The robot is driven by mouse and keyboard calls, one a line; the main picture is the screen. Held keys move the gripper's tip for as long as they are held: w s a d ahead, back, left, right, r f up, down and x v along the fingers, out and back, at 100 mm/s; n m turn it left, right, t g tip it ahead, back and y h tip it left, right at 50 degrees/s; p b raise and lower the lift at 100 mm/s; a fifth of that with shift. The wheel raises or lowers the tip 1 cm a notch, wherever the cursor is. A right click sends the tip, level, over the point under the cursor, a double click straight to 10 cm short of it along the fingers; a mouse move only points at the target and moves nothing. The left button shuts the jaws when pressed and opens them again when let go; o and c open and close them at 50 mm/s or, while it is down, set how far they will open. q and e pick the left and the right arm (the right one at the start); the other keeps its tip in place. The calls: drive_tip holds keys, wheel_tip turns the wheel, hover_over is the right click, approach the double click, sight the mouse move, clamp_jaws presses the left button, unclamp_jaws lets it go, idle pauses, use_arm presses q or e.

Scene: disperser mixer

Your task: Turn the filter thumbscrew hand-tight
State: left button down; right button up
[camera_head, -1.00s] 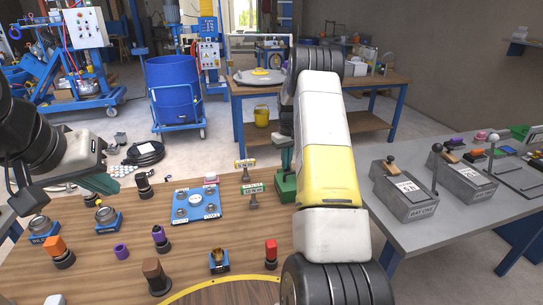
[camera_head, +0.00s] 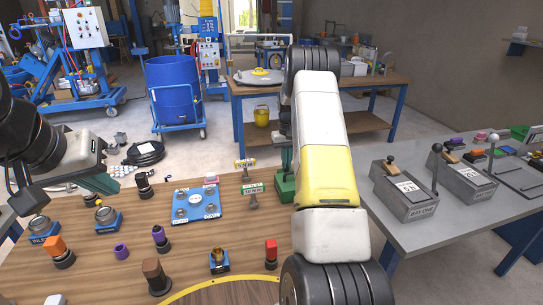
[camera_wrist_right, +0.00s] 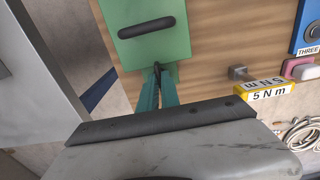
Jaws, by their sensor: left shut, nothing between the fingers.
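A green block (camera_wrist_right: 148,30) with a dark rounded bar on its face fills the top of the right wrist view. It also shows in the head view (camera_head: 285,188), partly behind my right arm. My right gripper (camera_wrist_right: 158,69) has its teal fingertips close together at the block's near edge. A small dark piece shows at the tips; I cannot tell whether they hold it. No thumbscrew can be made out clearly. My left gripper (camera_head: 104,184) is shut and empty above the left side of the wooden table, far from the green block.
The wooden table (camera_head: 120,270) holds a blue plate (camera_head: 196,206), small tags on stands (camera_head: 253,189), an orange-topped knob (camera_head: 54,245) and a red-topped piece (camera_head: 271,250). A grey bench (camera_head: 430,225) with grey boxes (camera_head: 404,192) stands at right.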

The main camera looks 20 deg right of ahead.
drive_tip(key=o, duration=0.4)
wheel_tip(320, 180, up, 8)
drive_tip(key=shift+f, duration=0.1)
idle(0.5)
